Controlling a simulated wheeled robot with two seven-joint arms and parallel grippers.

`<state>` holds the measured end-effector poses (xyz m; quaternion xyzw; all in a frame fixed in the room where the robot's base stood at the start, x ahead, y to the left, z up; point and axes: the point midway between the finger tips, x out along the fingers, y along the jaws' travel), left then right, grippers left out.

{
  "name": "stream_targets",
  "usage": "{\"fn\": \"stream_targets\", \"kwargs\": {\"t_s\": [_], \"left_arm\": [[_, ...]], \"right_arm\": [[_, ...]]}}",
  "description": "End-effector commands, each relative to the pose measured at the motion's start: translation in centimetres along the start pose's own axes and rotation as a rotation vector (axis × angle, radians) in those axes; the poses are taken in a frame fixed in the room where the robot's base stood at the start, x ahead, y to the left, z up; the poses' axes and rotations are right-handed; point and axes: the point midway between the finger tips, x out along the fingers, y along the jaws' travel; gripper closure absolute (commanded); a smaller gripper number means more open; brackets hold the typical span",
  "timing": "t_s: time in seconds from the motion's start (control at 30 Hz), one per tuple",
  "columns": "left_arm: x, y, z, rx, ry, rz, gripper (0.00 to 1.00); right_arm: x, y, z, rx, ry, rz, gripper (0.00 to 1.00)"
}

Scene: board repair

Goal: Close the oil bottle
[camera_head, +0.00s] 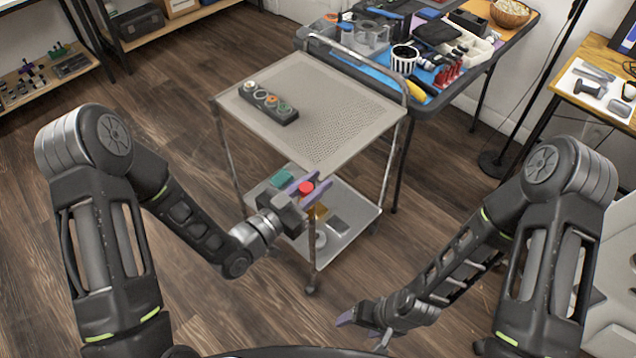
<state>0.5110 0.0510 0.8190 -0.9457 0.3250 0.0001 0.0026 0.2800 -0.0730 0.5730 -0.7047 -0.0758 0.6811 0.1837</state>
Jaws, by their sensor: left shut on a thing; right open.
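My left gripper (313,185) is shut on a small red round thing (306,187) between its purple fingers, in front of the cart. I cannot tell whether this red thing is a cap alone or the top of the oil bottle. An amber-yellow thing (319,212) shows just below the fingers. I cannot tell whether it joins the red thing or lies on the cart's lower shelf. My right gripper (362,328) is open and empty, low over the floor at the bottom centre.
A grey cart (290,75) carries a dark strip with several round pieces (268,103) on its top; its lower shelf (355,235) holds a teal thing (283,178). A crowded tool table (440,103) stands behind it. Wooden floor is clear around the cart.

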Motion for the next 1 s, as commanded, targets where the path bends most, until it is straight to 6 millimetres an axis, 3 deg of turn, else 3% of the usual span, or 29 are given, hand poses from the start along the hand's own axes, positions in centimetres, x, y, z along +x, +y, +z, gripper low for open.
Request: {"fn": "stream_targets", "kwargs": {"t_s": [0.17, 0.27, 0.4, 0.5, 0.6, 0.83, 1.0], "left_arm": [[0.7, -5.0, -1.7, 0.019, 0.001, -0.173, 1.0], [0.8, -9.1, -3.2, 0.024, 0.002, -0.32, 1.0], [-0.1, -14.3, -5.2, 0.015, 0.003, -0.517, 1.0], [-0.9, -16.6, -6.1, 0.003, 0.002, -0.614, 1.0], [-1.4, -17.6, -6.5, -0.004, 0.001, -0.659, 1.0], [-1.4, -17.7, -6.5, -0.005, 0.0, -0.664, 1.0], [-1.4, -17.6, -6.5, -0.005, 0.0, -0.663, 1.0]], "right_arm": [[0.0, 0.0, 0.0, -0.002, 0.0, 0.0, 0.28], [0.0, 0.0, 0.0, -0.002, 0.0, 0.0, 0.28], [0.0, 0.0, 0.0, -0.002, 0.0, 0.0, 0.28], [0.0, 0.0, 0.0, -0.002, 0.0, 0.0, 0.28], [0.0, 0.0, 0.0, -0.003, 0.0, 0.0, 0.28], [0.0, 0.0, 0.0, -0.003, 0.0, 0.0, 0.28], [0.0, 0.0, 0.0, -0.003, 0.0, 0.0, 0.42]]}}
